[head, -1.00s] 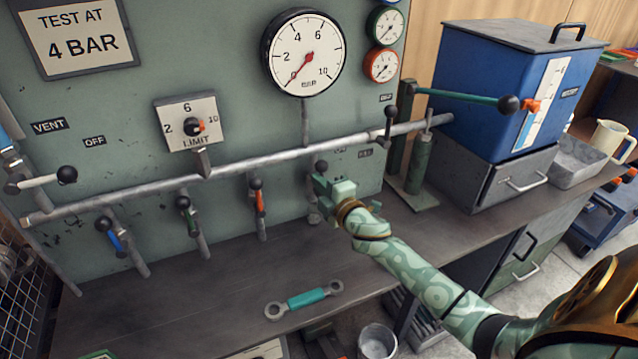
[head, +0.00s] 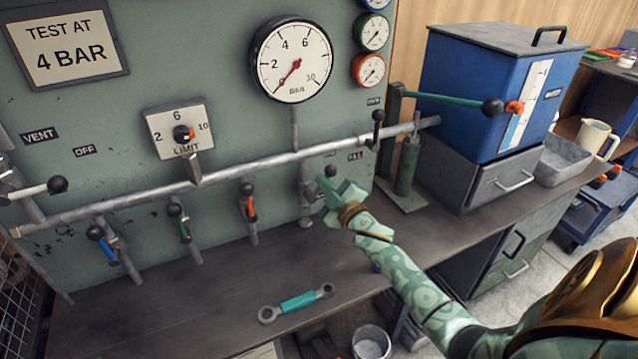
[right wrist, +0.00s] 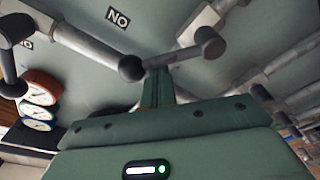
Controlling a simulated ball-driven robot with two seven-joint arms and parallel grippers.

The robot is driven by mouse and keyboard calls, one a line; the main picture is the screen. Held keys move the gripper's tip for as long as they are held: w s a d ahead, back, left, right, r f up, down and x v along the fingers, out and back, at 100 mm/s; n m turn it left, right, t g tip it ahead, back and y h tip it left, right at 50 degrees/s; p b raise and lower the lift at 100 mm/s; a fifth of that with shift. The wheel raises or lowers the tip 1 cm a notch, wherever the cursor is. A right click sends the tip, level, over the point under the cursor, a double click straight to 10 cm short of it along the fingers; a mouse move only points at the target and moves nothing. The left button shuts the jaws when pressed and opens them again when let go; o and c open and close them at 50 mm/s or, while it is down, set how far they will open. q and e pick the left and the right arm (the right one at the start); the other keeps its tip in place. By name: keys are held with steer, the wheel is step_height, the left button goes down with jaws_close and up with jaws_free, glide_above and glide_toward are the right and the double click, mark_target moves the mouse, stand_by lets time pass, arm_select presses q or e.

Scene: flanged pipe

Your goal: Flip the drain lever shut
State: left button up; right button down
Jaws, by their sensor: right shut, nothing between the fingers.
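A black-knobbed lever (head: 330,171) stands on the rightmost lower branch of the pipe, beside my right gripper (head: 325,197). Its label is too small to read, so I cannot confirm it is the drain lever. In the right wrist view the lever's black ball (right wrist: 131,68) lies right at the tips of my shut, empty fingers (right wrist: 157,84), seemingly touching them. Its grey arm runs up and right to a hub. The gripper partly hides the valve body in the head view. My left gripper is not in view.
Another black-knobbed lever (head: 377,128) stands close on the right, before a hand pump (head: 407,165). A wrench (head: 297,302) lies on the bench. The pressure gauge (head: 291,60) hangs above.

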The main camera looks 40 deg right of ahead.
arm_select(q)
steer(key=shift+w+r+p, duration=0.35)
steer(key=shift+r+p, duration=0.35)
arm_select(e)
steer(key=shift+s+d+f+m+h, duration=0.15)
steer(key=shift+d+f+m+h, duration=0.4)
steer(key=shift+m, duration=1.4)
steer(key=shift+s+d+f+m+h, duration=0.2)
steer(key=shift+d+f+m, duration=0.6)
steer(key=shift+m, duration=1.2)
steer(key=shift+s+d+f+m+h, duration=0.1)
steer(key=shift+d+f+m+h, duration=0.55)
steer(key=shift+m, duration=1.3)
steer(key=shift+a+f, duration=0.2)
